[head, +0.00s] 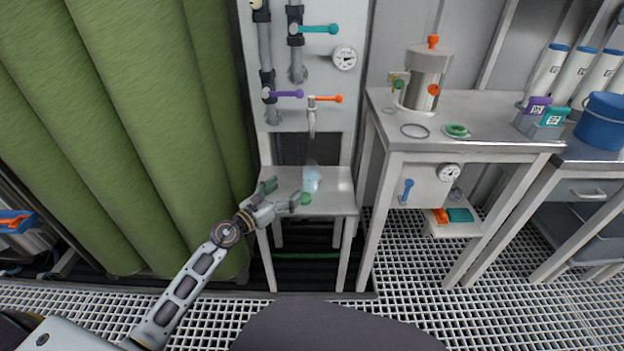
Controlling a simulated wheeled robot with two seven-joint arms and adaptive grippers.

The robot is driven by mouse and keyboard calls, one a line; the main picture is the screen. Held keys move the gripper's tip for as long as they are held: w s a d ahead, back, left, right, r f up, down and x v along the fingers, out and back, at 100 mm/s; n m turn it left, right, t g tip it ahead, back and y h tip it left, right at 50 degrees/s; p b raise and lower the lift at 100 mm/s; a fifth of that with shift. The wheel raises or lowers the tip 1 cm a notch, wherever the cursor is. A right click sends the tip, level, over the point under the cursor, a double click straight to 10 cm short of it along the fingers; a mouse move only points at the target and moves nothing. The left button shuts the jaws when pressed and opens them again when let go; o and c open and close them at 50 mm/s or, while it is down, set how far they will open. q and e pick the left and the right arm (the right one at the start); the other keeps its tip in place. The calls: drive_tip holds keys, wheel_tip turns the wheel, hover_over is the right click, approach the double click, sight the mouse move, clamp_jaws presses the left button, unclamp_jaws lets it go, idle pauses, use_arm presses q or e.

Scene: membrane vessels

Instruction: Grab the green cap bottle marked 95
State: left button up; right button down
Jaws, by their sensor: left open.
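A small pale-blue translucent bottle (311,180) is on the low metal stand (338,197) under the tap. A bright green piece (306,198) shows at its near side, partly behind my finger; I cannot tell whether it is the bottle's cap. The mark 95 cannot be read at this size. My left gripper (284,192) is open just left of and nearer than the bottle, its fingers spread, with nothing seen between them. My right gripper is not in view.
A tap with an orange handle (325,99) hangs above the stand. Green cylinders (120,130) fill the left. On the right, a metal table (480,135) carries a steel vessel (424,80) and rings. A blue bucket (602,122) is at far right.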

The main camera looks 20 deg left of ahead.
sight(306, 174)
use_arm(q)
drive_tip(key=shift+w, duration=0.1)
drive_tip(key=shift+x, duration=2.4)
drive_tip(key=shift+b+x, duration=0.35)
drive_tip(key=shift+x, duration=1.2)
drive_tip(key=shift+w+d, duration=0.1)
drive_tip(key=shift+w, duration=0.1)
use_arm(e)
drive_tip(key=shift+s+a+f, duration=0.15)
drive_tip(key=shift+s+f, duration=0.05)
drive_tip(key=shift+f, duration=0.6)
use_arm(q)
drive_tip(key=shift+w, duration=0.1)
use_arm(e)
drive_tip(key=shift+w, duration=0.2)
